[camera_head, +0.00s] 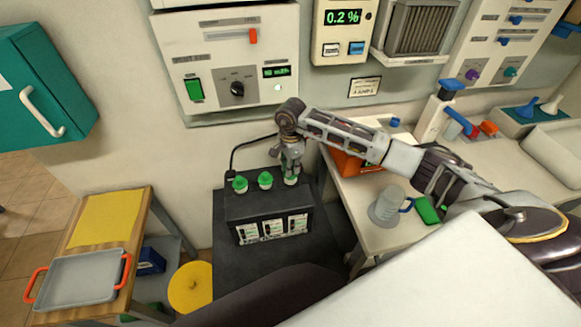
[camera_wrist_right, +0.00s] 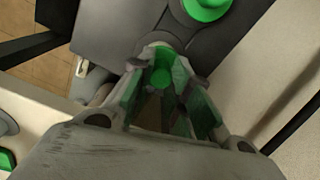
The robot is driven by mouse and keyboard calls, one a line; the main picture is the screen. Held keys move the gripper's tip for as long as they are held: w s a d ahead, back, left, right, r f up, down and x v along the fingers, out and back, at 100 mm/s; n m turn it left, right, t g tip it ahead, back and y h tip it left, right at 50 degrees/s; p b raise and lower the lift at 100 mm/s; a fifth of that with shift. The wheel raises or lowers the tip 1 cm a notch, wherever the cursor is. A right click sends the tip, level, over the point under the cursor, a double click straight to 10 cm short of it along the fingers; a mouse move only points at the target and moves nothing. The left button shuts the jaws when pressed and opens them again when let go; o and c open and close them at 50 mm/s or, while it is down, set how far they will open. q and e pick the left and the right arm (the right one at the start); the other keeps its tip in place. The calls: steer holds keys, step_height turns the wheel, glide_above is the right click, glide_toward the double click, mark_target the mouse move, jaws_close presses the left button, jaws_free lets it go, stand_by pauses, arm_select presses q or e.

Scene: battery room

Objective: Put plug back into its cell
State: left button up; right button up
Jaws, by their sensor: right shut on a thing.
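A black battery (camera_head: 272,226) with several labels on its front stands on a dark platform. Green-topped plugs show on its top, one at the left (camera_head: 240,184) and one in the middle (camera_head: 265,179). My right gripper (camera_head: 290,172) points down over the right end of the battery and is shut on a green plug (camera_head: 291,180). In the right wrist view the held plug (camera_wrist_right: 162,78) is between the fingers, over a pale ring. Whether it is seated in its cell cannot be told. Another green plug (camera_wrist_right: 206,6) is beyond it. My left gripper is not in view.
A charger panel (camera_head: 228,62) is on the wall behind the battery. A black cable (camera_head: 238,152) runs by its left end. At right, a bench carries a grey jug (camera_head: 388,203) and an orange box (camera_head: 350,163). At left, a tray (camera_head: 82,278) lies on a wooden table.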

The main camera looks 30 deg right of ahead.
stand_by(0.3)
steer(key=o, duration=0.8)
steer(key=shift+o, duration=0.2)
steer(key=shift+r, duration=0.2)
steer(key=shift+r+p, duration=1.6)
steer(key=shift+r, duration=1.7)
jaws_close()
